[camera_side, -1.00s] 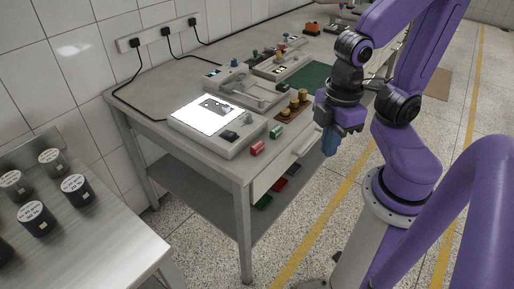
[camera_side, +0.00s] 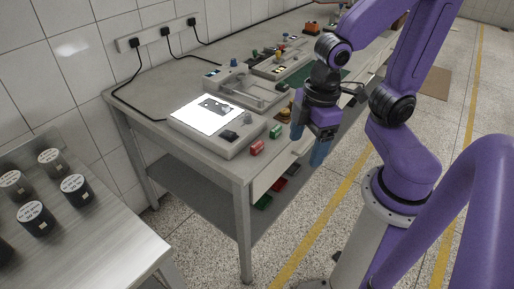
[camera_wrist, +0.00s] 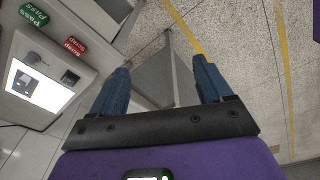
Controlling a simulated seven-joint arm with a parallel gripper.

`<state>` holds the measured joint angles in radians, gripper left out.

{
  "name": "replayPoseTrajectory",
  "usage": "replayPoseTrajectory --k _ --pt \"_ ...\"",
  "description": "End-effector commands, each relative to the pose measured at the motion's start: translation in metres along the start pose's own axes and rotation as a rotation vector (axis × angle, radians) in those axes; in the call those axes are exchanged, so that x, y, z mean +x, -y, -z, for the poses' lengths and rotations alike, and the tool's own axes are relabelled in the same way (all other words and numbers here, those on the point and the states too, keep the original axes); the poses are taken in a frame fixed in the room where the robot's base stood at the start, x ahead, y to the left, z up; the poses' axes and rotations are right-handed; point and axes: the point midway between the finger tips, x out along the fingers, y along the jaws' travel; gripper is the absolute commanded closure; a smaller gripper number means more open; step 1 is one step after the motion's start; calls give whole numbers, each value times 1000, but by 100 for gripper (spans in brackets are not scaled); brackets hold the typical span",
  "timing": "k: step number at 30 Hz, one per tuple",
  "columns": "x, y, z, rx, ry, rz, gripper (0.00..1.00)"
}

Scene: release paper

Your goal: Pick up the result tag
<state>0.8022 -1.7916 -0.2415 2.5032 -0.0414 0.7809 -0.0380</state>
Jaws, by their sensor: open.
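A red block (camera_side: 257,148) and a green block (camera_side: 276,131) lie on the front edge of the bench, right of the light box. In the wrist view the red block (camera_wrist: 75,45) reads "scrap" and the green block (camera_wrist: 34,14) reads "pass", both at upper left. I cannot tell which one is the result tag. My gripper (camera_side: 308,142) is open and empty, pointing down beyond the bench's front edge, to the right of both blocks. Its blue fingers (camera_wrist: 160,65) are apart in the wrist view, with only floor and bench frame between them.
A light box (camera_side: 198,119) with a bright screen and a grey part on it stands on the bench (camera_side: 150,85). A drawer front (camera_side: 273,175) and lower shelf (camera_side: 200,180) are below. Black labelled canisters (camera_side: 75,188) stand on the left metal table. Open floor surrounds my gripper.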

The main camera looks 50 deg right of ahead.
Motion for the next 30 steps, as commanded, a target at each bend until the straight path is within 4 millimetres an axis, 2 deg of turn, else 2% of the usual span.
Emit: replayPoseTrajectory --k 6,15,21,30 --pt "20 -46 40 49 -81 -62 21" --pt "44 -109 79 95 -185 -150 21" --pt "58 -148 96 119 -248 -210 21" --pt "76 -199 109 147 -335 -299 21"
